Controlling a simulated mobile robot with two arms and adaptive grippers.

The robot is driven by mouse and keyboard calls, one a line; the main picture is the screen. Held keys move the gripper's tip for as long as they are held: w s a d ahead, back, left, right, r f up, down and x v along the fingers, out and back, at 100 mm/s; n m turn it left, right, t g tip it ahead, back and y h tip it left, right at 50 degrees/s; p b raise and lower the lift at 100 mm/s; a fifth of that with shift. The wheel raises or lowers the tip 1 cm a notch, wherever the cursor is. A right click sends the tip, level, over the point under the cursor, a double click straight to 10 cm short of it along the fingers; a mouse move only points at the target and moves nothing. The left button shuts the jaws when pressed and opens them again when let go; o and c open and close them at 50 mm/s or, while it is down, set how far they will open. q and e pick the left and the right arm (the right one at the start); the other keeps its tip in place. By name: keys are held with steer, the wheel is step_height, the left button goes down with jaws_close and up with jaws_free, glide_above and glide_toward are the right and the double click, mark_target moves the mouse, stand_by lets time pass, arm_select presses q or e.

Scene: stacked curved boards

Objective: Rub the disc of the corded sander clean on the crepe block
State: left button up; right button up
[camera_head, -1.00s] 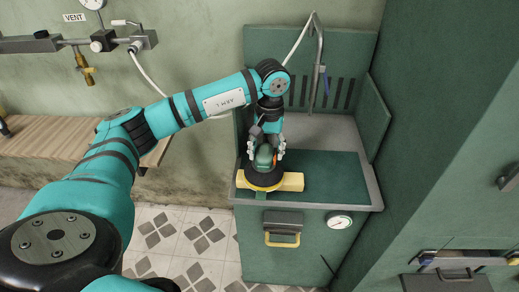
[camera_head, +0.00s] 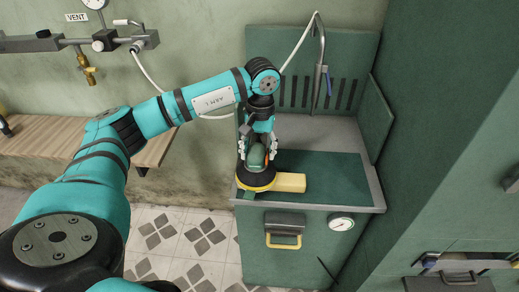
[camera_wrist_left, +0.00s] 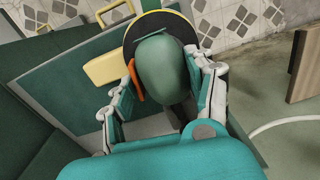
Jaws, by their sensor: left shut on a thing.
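My left gripper (camera_head: 257,147) is shut around the green body of the corded sander (camera_head: 256,160), whose dark head with a yellow-edged disc points down. The sander also shows in the left wrist view (camera_wrist_left: 162,70), between the white and dark fingers. The yellow crepe block (camera_head: 291,182) lies on the green mat at the bench's front edge. The sander's disc overlaps the block's left part; whether they touch is hard to tell. In the left wrist view the block (camera_wrist_left: 107,66) shows beside the disc. My right gripper is not in view.
The green bench (camera_head: 345,175) has a grey rim, a slotted back panel and a side panel. A hose and metal pipe (camera_head: 318,65) with a blue lever rise at the back. A gauge (camera_head: 341,223) and yellow handle are on the front. The mat's right part is clear.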

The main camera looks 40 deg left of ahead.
arm_select(q)
steer(key=shift+w+d+r, duration=0.1)
steer(key=shift+w+d, duration=0.35)
steer(key=shift+d, duration=0.3)
steer(key=shift+w+d, duration=0.4)
steer(key=shift+d, duration=0.3)
steer(key=shift+s+a+b, duration=0.25)
steer(key=shift+s+a, duration=0.2)
steer(key=shift+a, duration=0.3)
steer(key=shift+s+a+b, duration=0.2)
steer(key=shift+s+a, duration=0.25)
steer(key=shift+a, duration=0.3)
steer(key=shift+w+d, duration=0.5)
steer(key=shift+d, duration=0.25)
steer(key=shift+w+d, duration=0.45)
steer(key=shift+d, duration=0.3)
step_height(320, 180, up, 9)
steer(key=p, duration=0.5)
steer(key=shift+s, duration=0.1)
